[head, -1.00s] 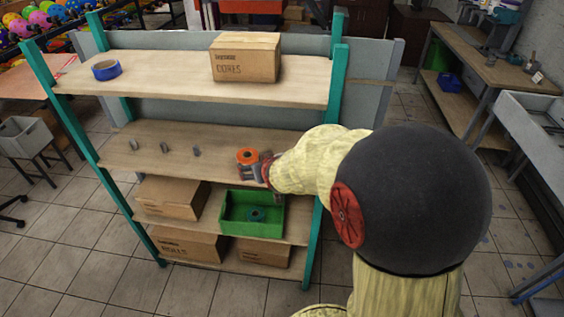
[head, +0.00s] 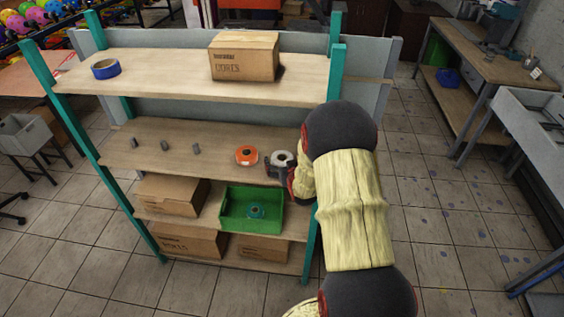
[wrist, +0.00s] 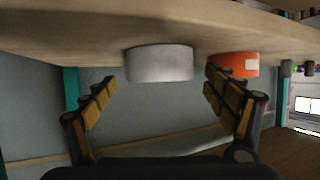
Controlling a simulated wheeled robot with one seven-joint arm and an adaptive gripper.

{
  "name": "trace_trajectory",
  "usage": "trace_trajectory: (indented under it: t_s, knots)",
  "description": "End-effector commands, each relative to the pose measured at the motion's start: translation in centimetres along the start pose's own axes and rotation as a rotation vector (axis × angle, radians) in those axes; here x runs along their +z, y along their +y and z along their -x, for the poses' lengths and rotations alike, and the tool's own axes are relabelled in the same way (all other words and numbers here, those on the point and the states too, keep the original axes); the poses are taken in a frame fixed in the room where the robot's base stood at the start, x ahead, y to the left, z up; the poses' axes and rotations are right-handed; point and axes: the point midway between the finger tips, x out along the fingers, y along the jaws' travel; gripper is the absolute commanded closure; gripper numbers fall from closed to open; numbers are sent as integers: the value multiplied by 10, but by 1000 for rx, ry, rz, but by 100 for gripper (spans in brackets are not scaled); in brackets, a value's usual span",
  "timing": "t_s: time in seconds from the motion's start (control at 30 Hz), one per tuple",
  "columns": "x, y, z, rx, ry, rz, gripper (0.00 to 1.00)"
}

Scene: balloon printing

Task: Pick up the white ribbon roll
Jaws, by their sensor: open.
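The white ribbon roll (head: 284,157) sits on the middle shelf board (head: 180,146) near its right end, beside the orange roll (head: 246,155). My gripper (head: 279,171) is at the near side of the white roll and partly covers it in the head view. In the wrist view the picture is upside down, and the white roll (wrist: 160,64) lies ahead between the two spread fingers of my gripper (wrist: 160,82). The fingers are open and empty. The orange roll (wrist: 234,64) shows just beyond the right finger's tip.
Several small grey pegs (head: 164,145) stand to the left on the same board. The upper board (head: 170,72) overhangs behind, with a blue roll (head: 106,69) and a carton (head: 244,57). A teal post (head: 312,240) stands close to my arm. A green bin (head: 251,209) sits below.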

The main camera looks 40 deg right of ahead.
Motion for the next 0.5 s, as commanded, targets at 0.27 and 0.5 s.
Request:
trace_trajectory:
  t_s: [0.27,0.5]
  knots:
    - [0,0,-25,0,0,0,14]
    - [0,0,-26,0,0,0,16]
